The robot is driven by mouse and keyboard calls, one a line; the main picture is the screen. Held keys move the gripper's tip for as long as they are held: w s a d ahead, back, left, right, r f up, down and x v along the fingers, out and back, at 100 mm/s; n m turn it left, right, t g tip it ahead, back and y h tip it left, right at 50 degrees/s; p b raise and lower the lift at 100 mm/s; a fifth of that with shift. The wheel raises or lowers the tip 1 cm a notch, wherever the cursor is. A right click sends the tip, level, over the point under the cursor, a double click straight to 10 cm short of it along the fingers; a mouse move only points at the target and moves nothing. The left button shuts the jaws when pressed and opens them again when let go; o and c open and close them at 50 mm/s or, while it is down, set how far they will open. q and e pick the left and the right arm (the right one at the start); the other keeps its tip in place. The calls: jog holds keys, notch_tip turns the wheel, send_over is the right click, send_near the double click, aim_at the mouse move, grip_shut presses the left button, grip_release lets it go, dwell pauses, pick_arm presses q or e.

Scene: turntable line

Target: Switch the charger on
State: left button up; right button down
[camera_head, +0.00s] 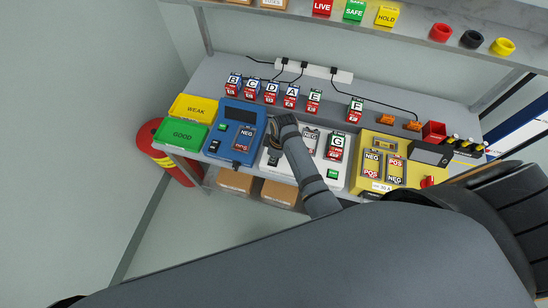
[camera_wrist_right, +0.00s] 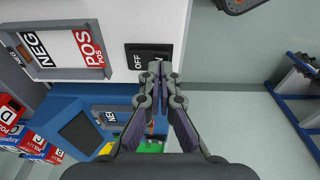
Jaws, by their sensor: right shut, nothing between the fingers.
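The white charger (camera_head: 306,177) stands on the bench in the middle of the head view. Battery G (camera_head: 336,146) sits in its right bay; its other bay (camera_head: 310,140) shows a NEG label. In the right wrist view, the charger's white panel (camera_wrist_right: 115,17) fills the upper left, with a bay (camera_wrist_right: 62,50) marked NEG and POS. A black switch (camera_wrist_right: 138,58) marked OFF and ON is on the panel; which side is pressed I cannot tell. My right gripper (camera_wrist_right: 161,65) is shut and empty, its fingertips over the ON side. Contact is unclear. My left gripper is out of view.
A blue unit (camera_head: 217,153) is left of the charger, with yellow WEAK (camera_head: 193,108) and green GOOD (camera_head: 183,135) trays beyond. A yellow unit (camera_head: 364,183) is on the right. Several lettered batteries stand behind, below an overhead shelf (camera_head: 410,37).

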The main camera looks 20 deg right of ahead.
jog(key=shift+f, duration=0.4)
notch_tip(320, 180, up, 3)
jog(key=shift+f+p, duration=0.15)
jog(key=shift+p, duration=1)
jog(key=shift+r, duration=2.15)
